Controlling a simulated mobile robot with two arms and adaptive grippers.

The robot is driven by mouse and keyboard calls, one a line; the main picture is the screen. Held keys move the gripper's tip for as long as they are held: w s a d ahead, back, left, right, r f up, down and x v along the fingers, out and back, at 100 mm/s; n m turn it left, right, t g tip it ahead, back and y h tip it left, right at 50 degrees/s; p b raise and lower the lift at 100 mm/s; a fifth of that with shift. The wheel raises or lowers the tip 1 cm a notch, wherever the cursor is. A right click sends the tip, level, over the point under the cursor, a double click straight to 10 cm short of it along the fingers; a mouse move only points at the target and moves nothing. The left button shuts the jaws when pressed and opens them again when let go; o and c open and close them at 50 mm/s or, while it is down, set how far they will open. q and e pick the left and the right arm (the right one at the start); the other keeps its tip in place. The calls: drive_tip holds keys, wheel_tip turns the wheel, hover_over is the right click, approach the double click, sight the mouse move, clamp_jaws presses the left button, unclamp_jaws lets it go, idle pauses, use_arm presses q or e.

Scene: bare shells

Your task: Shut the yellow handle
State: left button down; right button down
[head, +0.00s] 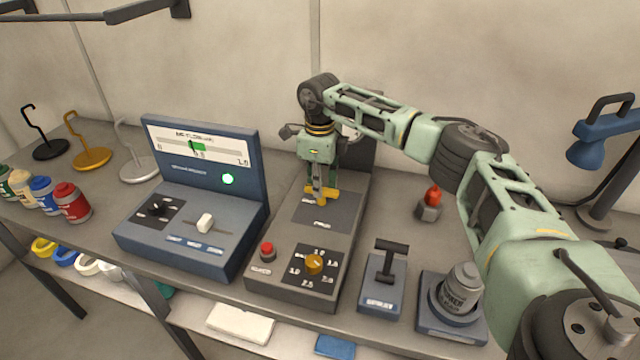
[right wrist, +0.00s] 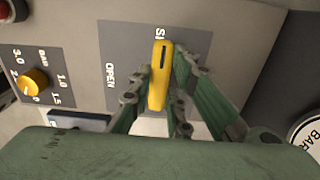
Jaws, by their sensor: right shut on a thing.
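The yellow handle (head: 328,194) sits on the dark grey panel (head: 335,238) of the middle unit. My right gripper (head: 321,186) comes down on it from above and is shut on it. In the right wrist view the handle (right wrist: 160,85) stands upright in the picture, with my right fingers (right wrist: 160,100) on both sides of it. Its far end partly covers a label beginning "SH". The "OPEN" label lies to its left, apart from it. My left gripper is not in view.
The same unit has a red button (head: 267,250) and a yellow knob (head: 314,264) with a scale. A blue console (head: 190,235) stands left, a black T-lever (head: 388,262) and a grey canister (head: 460,289) right. Hooks and paint jars are at far left, a blue lamp (head: 600,135) at right.

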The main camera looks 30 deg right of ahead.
drive_tip(key=shift+r, duration=0.1)
drive_tip(key=c, duration=1.6)
unclamp_jaws()
drive_tip(key=shift+c, duration=0.2)
wheel_tip(320, 180, up, 12)
